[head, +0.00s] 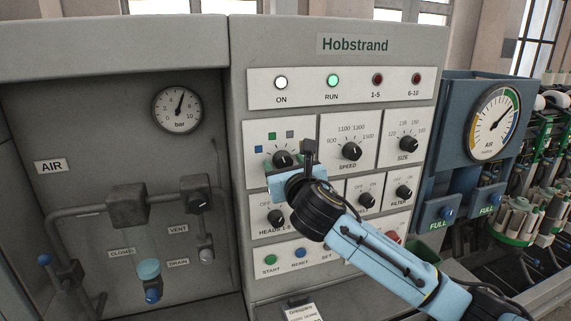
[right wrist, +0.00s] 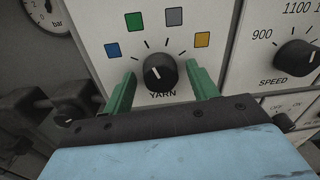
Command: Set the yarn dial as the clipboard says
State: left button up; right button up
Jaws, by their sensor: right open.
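The yarn dial (right wrist: 160,72) is a black round knob on a white panel, with blue, green, grey and yellow-orange squares around it. Its white mark points up and slightly left, toward the green side. In the head view the dial (head: 283,159) shows just above my right gripper (head: 279,174). In the right wrist view my right gripper (right wrist: 162,75) is open, its green fingers on either side of the dial with gaps. The clipboard (head: 303,311) shows only its top part at the bottom edge, its writing too small to read. My left gripper is out of view.
The speed dial (head: 351,151) and size dial (head: 408,144) are to the right. The heads dial (head: 277,217) and the start button (head: 270,260) are below. The RUN lamp (head: 333,81) is lit green. Pipes and valves (head: 197,199) fill the recess at left.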

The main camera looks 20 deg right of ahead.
jog(key=c, duration=1)
jog(key=shift+m, duration=0.3)
jog(key=m, duration=0.3)
jog(key=shift+m, duration=0.4)
jog(key=m, duration=0.7)
jog(key=shift+d+g, duration=0.1)
jog(key=shift+g, duration=0.2)
jog(key=shift+m+y, duration=0.4)
jog(key=shift+m, duration=1.6)
